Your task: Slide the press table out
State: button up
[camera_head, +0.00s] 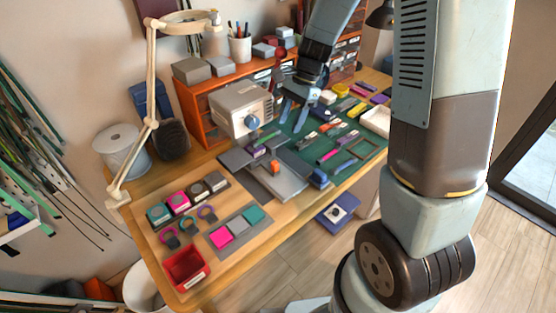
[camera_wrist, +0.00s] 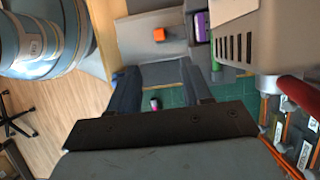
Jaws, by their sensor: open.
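The grey press (camera_head: 240,108) stands at the middle of the bench in the head view. Below and in front of it is a flat grey press table (camera_head: 275,185) with a small orange block (camera_head: 274,167) on it. The press body (camera_wrist: 262,35) fills the upper right there. My gripper (camera_head: 291,118) is beside the press, to its right, over the green mat. Its fingers (camera_wrist: 164,78) are apart, with nothing gripped between them.
A green mat (camera_head: 303,150) with several small tools and coloured pieces lies right of the press. A purple piece (camera_wrist: 200,27) sits beside the table. Orange drawers (camera_head: 203,105) stand behind. A red tray (camera_head: 185,267) and coloured pads are at the front left.

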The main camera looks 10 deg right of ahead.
aim_at(275, 161)
jog(key=x, duration=1.4)
jog(key=shift+a, duration=0.1)
jog(key=shift+c, duration=0.2)
jog(key=shift+w, duration=0.1)
grip_shut()
